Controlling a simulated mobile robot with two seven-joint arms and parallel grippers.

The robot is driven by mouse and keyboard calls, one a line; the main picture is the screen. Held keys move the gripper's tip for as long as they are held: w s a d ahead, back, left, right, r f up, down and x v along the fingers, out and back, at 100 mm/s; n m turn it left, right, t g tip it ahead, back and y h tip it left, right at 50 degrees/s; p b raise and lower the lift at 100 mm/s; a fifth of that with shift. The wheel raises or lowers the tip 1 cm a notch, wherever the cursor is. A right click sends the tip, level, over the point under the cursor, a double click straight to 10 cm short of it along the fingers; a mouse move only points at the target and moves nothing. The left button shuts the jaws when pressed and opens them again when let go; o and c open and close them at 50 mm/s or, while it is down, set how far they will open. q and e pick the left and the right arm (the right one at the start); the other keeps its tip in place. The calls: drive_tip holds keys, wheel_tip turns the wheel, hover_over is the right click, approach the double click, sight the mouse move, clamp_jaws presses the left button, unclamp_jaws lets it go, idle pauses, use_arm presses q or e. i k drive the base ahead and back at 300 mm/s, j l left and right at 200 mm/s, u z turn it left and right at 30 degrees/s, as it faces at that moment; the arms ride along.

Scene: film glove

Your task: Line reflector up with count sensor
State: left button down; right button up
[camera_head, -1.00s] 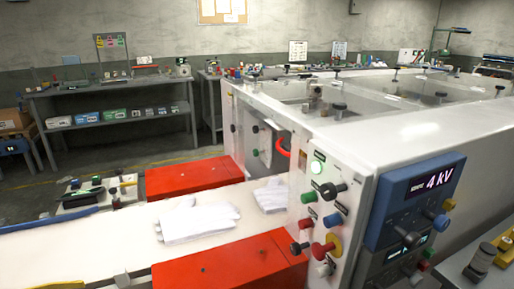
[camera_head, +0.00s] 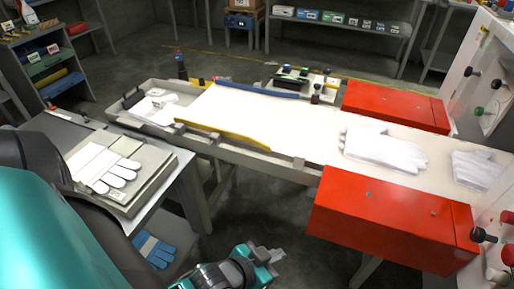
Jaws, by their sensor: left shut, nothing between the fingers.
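My left gripper (camera_head: 276,256) is shut and empty at the bottom middle, low in front of the conveyor and apart from it. A dark upright post (camera_head: 181,66) stands on the far side of the conveyor's left end. I cannot tell which of these small parts is the count sensor or the reflector. The white conveyor belt (camera_head: 290,125) carries white gloves (camera_head: 383,150) and more white gloves (camera_head: 477,170) at the right. My right gripper is out of view.
Red boxes (camera_head: 390,222) and (camera_head: 395,105) flank the belt. A yellow guide (camera_head: 220,134) and a blue guide (camera_head: 258,90) line it. A grey table (camera_head: 62,127) with a glove tray (camera_head: 150,178) stands at left. Open floor (camera_head: 290,215) lies below the conveyor.

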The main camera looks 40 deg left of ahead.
sight(300, 159)
drive_tip(key=l+u, duration=0.1)
drive_tip(key=u, duration=0.25)
drive_tip(key=k+l+u, duration=0.1)
drive_tip(key=u, duration=0.25)
drive_tip(key=k+l+u, duration=0.1)
drive_tip(key=u, duration=0.3)
drive_tip(key=k+l, duration=0.1)
drive_tip(key=k, duration=0.05)
